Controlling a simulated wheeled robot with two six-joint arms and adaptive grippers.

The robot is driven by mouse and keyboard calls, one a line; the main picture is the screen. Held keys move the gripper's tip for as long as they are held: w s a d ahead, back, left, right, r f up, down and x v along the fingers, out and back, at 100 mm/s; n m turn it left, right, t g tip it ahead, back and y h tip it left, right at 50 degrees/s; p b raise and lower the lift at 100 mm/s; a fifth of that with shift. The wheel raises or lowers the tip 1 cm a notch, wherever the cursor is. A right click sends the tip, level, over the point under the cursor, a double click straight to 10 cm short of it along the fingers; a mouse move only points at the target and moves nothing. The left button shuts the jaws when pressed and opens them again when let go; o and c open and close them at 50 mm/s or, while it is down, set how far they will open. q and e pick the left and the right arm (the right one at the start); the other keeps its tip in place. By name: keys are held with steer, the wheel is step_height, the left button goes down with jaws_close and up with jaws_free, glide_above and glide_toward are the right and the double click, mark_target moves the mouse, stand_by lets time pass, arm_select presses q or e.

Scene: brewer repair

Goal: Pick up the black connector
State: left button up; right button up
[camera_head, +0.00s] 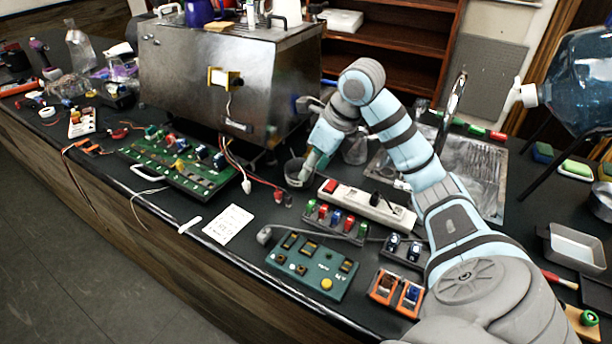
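Red and dark wires run down from the metal brewer (205,85) to small plugs on the counter. A small dark connector (288,199) lies at the end of this wire bundle, beside a red one (278,196); its exact shape is too small to tell. A white connector (246,186) lies on another wire to the left. My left gripper is not in view.
A white power strip (345,196) with a black plug (375,199) lies to the right. A green circuit board (185,165) is at left, a teal button panel (312,266) in front. A white card (228,224) lies near the front edge. My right arm covers the right middle.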

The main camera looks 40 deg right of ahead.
mark_target(291, 197)
steer(key=x, duration=1.3)
steer(key=shift+w+a+f, duration=0.15)
steer(key=shift+w+a, duration=0.15)
jaws_close()
